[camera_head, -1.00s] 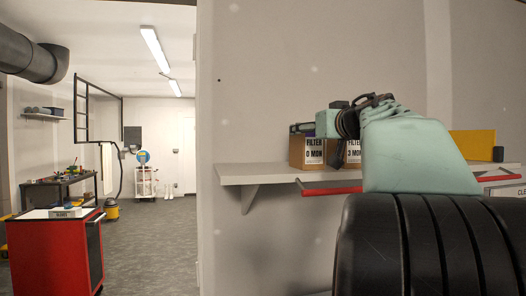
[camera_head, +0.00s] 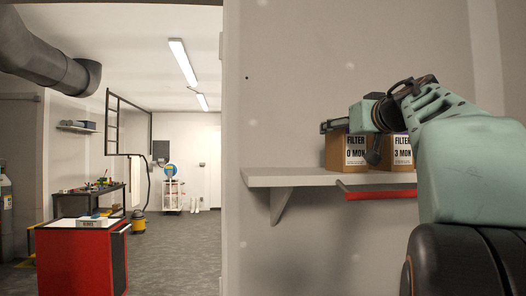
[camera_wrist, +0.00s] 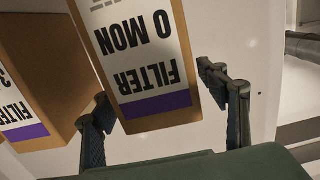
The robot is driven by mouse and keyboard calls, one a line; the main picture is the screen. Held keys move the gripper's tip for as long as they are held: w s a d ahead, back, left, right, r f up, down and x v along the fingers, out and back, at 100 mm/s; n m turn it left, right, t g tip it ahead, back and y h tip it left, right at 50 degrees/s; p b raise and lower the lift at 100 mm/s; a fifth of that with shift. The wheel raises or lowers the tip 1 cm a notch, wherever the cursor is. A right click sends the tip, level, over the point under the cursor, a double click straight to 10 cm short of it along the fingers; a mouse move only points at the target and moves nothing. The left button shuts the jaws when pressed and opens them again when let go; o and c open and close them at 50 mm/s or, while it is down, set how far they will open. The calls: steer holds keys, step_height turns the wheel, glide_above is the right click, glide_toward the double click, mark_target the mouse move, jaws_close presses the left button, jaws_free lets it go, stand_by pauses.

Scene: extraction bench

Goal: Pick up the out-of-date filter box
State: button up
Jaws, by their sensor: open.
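The filter box labelled "FILTER 0 MON" (camera_head: 336,153) stands on a wall shelf. In the wrist view that box (camera_wrist: 146,50) is large and its label is upside down. A second box, "FILTER 3 MON" (camera_head: 402,151), stands just to its right; in the wrist view it (camera_wrist: 45,75) is on the left, partly cut off. My gripper (camera_wrist: 153,80) is open, with one finger on each side of the 0 MON box in the picture. I cannot tell whether the fingers touch it. In the head view my gripper (camera_head: 353,140) is at the box and covers part of it.
Free shelf surface lies left of the boxes. A red cabinet (camera_head: 75,262), a bench (camera_head: 70,200) and a yellow vacuum (camera_head: 138,221) stand in the room at left.

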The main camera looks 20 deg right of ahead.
steer(key=shift+c, duration=0.4)
steer(key=c, duration=1.3)
steer(key=shift+r, duration=0.1)
